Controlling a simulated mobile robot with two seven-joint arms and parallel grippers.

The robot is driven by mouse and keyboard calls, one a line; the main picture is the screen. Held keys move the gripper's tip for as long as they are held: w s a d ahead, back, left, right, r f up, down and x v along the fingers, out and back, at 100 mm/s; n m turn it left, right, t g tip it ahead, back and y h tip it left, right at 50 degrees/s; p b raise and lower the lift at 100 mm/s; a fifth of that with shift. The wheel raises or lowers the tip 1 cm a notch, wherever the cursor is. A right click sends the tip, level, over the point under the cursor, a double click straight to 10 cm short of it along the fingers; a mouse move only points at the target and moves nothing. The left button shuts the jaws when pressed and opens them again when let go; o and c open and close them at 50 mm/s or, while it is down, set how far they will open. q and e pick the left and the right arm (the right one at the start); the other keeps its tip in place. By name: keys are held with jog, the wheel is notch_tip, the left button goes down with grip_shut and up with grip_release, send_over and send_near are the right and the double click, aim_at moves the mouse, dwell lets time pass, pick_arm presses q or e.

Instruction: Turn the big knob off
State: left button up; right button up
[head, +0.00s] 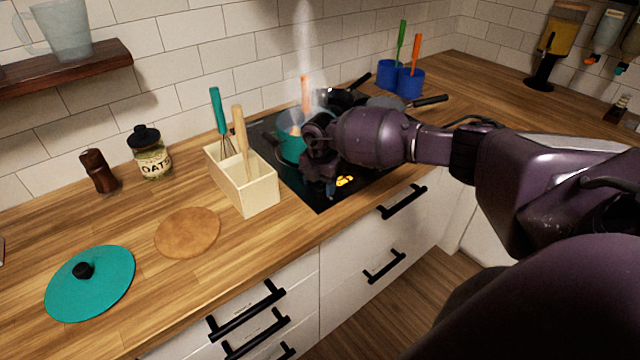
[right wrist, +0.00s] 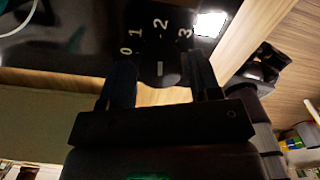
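The black stovetop (head: 262,135) is set in the wooden counter in the head view. My right gripper (head: 318,180) is over its front part and hides the knob there. In the right wrist view a dark round knob (right wrist: 160,72) with a white mark sits between the two fingers of my right gripper (right wrist: 160,80). The printed digits 0, 1, 2 and 3 arc around it, and the mark points toward the 2. The fingers are apart, one on each side of the knob; contact is not clear. My left gripper is not in view.
A teal pot (head: 291,148) steams on the stove, with a dark pan (head: 345,98) behind. A wooden utensil box (head: 262,193) stands just left of the stove. A teal lid (head: 110,285) and brown round mat (head: 187,232) lie on the counter. Drawer handles (head: 402,203) protrude below.

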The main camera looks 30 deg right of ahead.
jog(key=c, duration=0.6)
jog(key=shift+c, duration=0.2)
jog(key=shift+n, duration=0.3)
jog(key=n+b, duration=0.1)
jog(key=n, duration=0.2)
jog(key=shift+n, duration=0.4)
jog(key=n+b, duration=0.2)
jog(key=n, duration=0.2)
jog(key=n+b, duration=0.1)
jog(key=n, duration=0.3)
jog(key=n+b, duration=0.1)
jog(key=n, duration=0.2)
jog(key=shift+n, duration=0.4)
